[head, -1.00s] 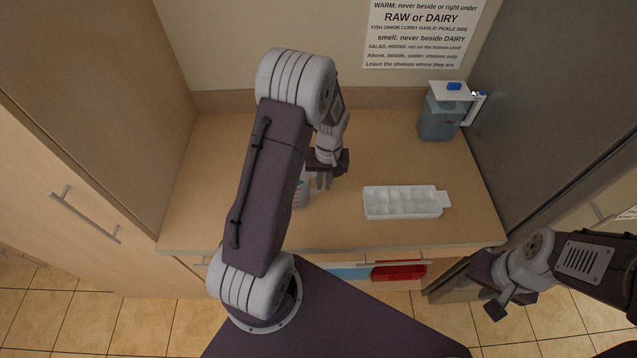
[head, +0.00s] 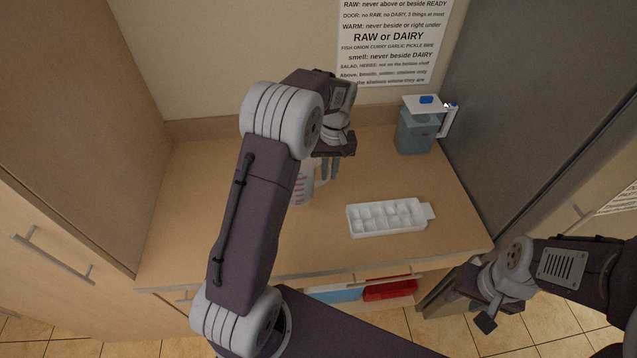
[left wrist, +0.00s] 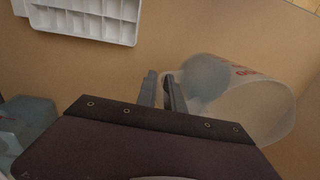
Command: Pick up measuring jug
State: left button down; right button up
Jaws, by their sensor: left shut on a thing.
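The measuring jug (head: 303,187) is a clear, pale vessel with red markings on the wooden counter's left-middle part. My left arm hides part of it in the head view. In the left wrist view the jug (left wrist: 255,103) lies to the right of the fingers, with its round wall and rim showing. My left gripper (head: 330,172) points down at the jug's right side, where the handle is, and is shut on it; the fingers (left wrist: 163,90) also show in the wrist view. I cannot tell whether the jug is clear of the counter. My right gripper (head: 472,308) is open and empty, in front of the counter.
A white ice tray (head: 388,218) lies to the right of the jug. A blue-grey pitcher with a white lid (head: 415,135) stands at the back right, beside a grey fridge side (head: 530,90). An open drawer with a red item (head: 390,290) is below the counter (head: 220,200).

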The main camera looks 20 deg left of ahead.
pick_arm(q)
jog(key=shift+w+d+r, duration=0.45)
jog(key=shift+w+r, duration=0.1)
jog(key=shift+w, duration=0.25)
jog(key=shift+w+d+r, duration=0.4)
jog(key=shift+w+r, duration=0.1)
jog(key=shift+w, duration=0.25)
